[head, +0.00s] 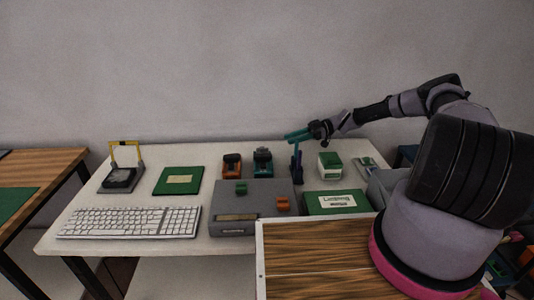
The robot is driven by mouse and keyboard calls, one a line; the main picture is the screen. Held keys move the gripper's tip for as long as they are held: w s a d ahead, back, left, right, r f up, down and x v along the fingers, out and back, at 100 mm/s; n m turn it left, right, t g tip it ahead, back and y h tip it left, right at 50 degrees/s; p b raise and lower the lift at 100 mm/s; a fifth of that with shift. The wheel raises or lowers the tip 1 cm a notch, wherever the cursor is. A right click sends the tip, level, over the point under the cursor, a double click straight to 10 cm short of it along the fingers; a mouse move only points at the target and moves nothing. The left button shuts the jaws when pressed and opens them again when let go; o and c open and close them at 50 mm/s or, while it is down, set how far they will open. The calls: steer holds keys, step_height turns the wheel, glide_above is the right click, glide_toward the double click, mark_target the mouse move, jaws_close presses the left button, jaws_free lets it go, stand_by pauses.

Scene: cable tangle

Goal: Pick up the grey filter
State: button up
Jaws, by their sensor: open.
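I cannot pick out a grey filter with certainty. The large grey box (222,212) at the middle of the white table is grey, with a small green piece and an orange piece on top and a label on its front. My gripper (290,136) has teal fingers. It is open and appears empty, pointing left above the back of the table. It appears apart from the objects below it. A dark blue upright item (297,166) stands just under it.
A white keyboard (130,222) lies front left. A white-green box (330,170) and a green labelled box (320,208) are right.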

mark_target(262, 151)
steer(key=shift+d+f, duration=0.15)
steer(key=shift+f, duration=0.15)
steer(key=shift+a+f, duration=0.1)
steer(key=shift+a, duration=0.2)
steer(key=shift+t, duration=0.3)
steer(key=x, duration=1)
jaws_close()
